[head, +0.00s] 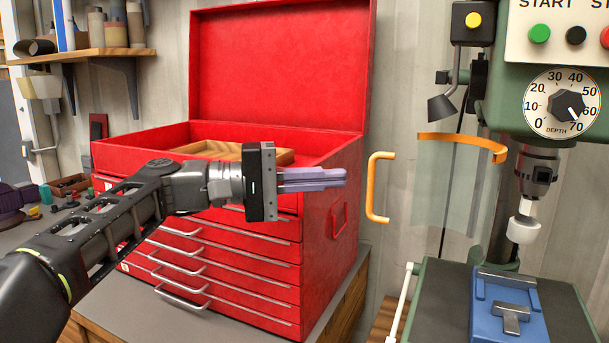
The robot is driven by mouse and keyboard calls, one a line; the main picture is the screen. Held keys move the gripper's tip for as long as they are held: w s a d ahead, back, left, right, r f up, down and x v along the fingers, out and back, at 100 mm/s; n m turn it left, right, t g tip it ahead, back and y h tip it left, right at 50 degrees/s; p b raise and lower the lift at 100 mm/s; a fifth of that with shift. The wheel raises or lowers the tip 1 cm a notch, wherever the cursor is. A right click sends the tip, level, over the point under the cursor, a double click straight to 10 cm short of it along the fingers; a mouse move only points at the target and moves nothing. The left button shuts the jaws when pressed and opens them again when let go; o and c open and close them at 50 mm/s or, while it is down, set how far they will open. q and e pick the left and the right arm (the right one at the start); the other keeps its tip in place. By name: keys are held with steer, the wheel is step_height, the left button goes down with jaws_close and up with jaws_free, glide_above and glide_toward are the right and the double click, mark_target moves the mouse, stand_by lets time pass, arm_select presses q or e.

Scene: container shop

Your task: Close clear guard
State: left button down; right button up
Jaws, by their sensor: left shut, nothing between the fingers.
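The clear guard (452,190) is a curved transparent sheet with an orange top rim (462,139). It stands on the left side of the green drill press (560,60), swung away from the chuck (535,170), which is uncovered in front. An orange handle (376,188) sticks out to the left of the guard. My left gripper (343,177) is shut and empty, its fingers pointing right. In the picture its tips are a short gap left of the handle, not touching it. My right gripper is not in view.
A red tool chest (280,60) with its lid up stands behind and below my left arm. A blue vise (508,308) sits on the drill press table (440,300). A white-handled lever (400,300) stands at the table's left edge. Bare wall lies behind the handle.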

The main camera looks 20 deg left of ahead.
arm_select(q)
steer(key=d, duration=0.1)
steer(key=s+d, duration=0.1)
steer(key=d, duration=0.1)
steer(key=d+p, duration=0.1)
steer(key=shift+s+d, duration=0.3)
steer(key=shift+s, duration=0.05)
steer(key=shift+s, duration=0.15)
